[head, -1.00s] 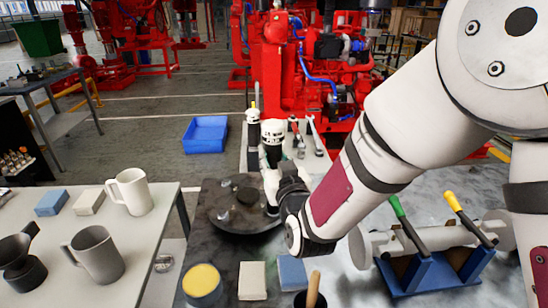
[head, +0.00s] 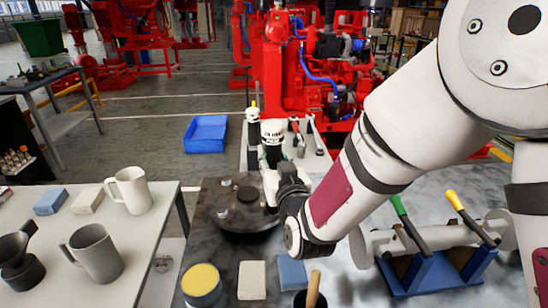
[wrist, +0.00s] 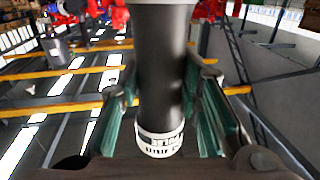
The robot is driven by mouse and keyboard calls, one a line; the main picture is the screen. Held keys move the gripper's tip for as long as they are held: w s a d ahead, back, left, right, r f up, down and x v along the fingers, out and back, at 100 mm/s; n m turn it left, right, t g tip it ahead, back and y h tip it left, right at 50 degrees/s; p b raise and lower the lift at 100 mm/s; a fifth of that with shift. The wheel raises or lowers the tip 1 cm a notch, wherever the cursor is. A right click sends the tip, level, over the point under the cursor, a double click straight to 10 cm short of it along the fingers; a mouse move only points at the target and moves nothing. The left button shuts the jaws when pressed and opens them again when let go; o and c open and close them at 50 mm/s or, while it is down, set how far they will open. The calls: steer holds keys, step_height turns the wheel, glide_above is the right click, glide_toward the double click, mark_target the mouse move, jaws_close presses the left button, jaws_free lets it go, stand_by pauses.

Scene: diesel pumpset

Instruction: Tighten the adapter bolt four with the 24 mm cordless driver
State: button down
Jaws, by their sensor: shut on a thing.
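My gripper (head: 274,182) is shut on the cordless driver (head: 273,133), whose white, lettered end and dark body stand upright above the fingers in the head view. In the wrist view, the driver's dark barrel (wrist: 162,70) with a white lettered band stands between the teal-padded fingers (wrist: 160,115). A round dark flange (head: 248,222) with several bolt-like studs lies on the dark table, just left of my gripper. The driver's lower end is hidden by my gripper, so I cannot tell whether it touches a bolt. Which stud is bolt four cannot be told.
A second upright driver (head: 253,117) and wrenches (head: 318,135) stand on the bench behind. A yellow-topped tin (head: 201,283), blocks (head: 252,280) and a cup with a wooden handle are in front. Mugs stand on the left table.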

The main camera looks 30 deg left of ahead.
mark_target(277, 140)
steer(key=shift+d+f, duration=0.1)
steer(key=shift+f, duration=0.05)
stand_by(0.4)
steer(key=shift+r+p, duration=1.25)
steer(key=shift+r, duration=1.65)
steer(key=shift+w, duration=0.1)
